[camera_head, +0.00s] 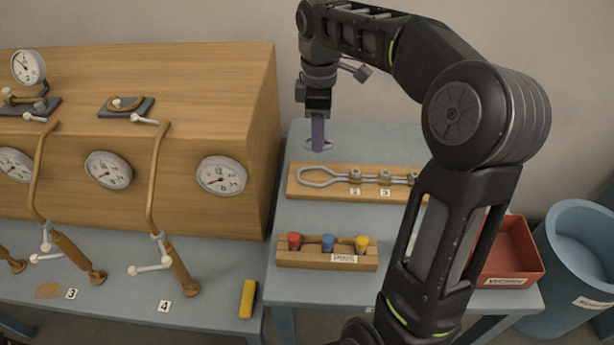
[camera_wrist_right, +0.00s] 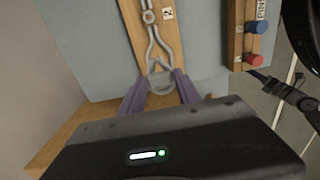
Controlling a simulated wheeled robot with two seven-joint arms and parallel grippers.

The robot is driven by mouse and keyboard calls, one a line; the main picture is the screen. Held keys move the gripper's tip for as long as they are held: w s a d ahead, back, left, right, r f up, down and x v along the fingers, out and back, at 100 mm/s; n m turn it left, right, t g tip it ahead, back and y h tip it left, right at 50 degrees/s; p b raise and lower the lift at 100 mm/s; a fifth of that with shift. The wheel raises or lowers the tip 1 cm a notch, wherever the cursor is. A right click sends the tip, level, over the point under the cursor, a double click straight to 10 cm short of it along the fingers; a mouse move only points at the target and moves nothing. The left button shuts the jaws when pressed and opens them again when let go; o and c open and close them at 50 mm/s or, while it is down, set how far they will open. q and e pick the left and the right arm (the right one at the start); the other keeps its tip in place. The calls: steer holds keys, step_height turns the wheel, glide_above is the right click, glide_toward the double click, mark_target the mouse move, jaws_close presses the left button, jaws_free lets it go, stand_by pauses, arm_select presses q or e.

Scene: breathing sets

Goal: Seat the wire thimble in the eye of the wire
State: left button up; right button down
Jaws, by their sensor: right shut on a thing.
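The wire (camera_head: 345,177) lies on a wooden board on the blue-grey table, with its eye (camera_head: 308,176) at the board's left end. My right gripper (camera_head: 318,149) is shut on the grey wire thimble (camera_head: 327,145), behind the board and the eye in the head view. In the right wrist view the thimble (camera_wrist_right: 160,84) sits between the two purple fingers of my right gripper (camera_wrist_right: 160,85). There its pointed end overlaps the tip of the wire's eye (camera_wrist_right: 157,52); I cannot tell whether they touch. My left gripper is not in view.
A wooden rack (camera_head: 300,262) with red, blue and yellow pieces stands in front of the board. A red bin (camera_head: 512,255) is at the right. A large wooden case with gauges (camera_head: 240,110) stands close at the left. My right arm covers part of the board.

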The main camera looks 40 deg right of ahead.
steer(key=shift+a, duration=0.1)
glide_above(316, 178)
steer(key=shift+f, duration=3.15)
steer(key=shift+f, duration=1.85)
steer(key=shift+f, duration=0.2)
steer(key=c, duration=0.9)
jaws_free()
steer(key=shift+o, duration=0.2)
steer(key=shift+r, duration=0.1)
